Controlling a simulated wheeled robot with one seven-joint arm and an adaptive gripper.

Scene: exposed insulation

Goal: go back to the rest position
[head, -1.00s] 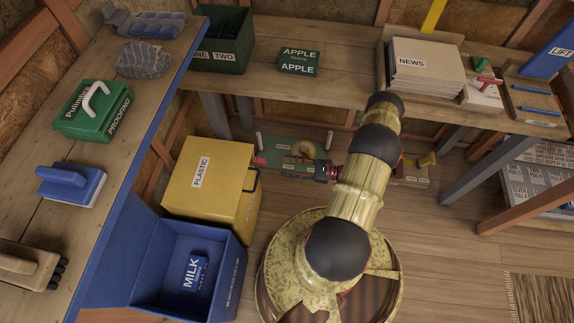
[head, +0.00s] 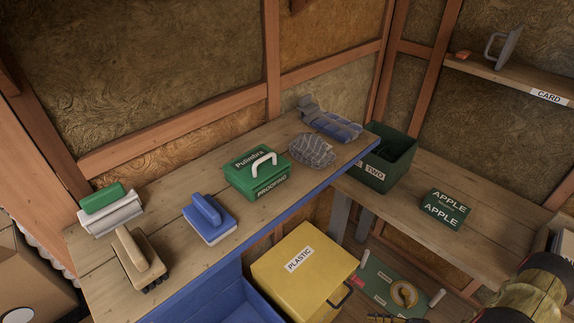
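Part of my arm, yellow with dark joints, shows at the lower right corner of the head view.
The left bench holds a green Pulimbra box (head: 258,173), a blue-handled block (head: 209,217), brushes and a grey wrapped bundle (head: 312,150). A green bin (head: 384,160) and an APPLE box (head: 445,209) stand on the back bench. A yellow PLASTIC bin (head: 303,269) stands below.

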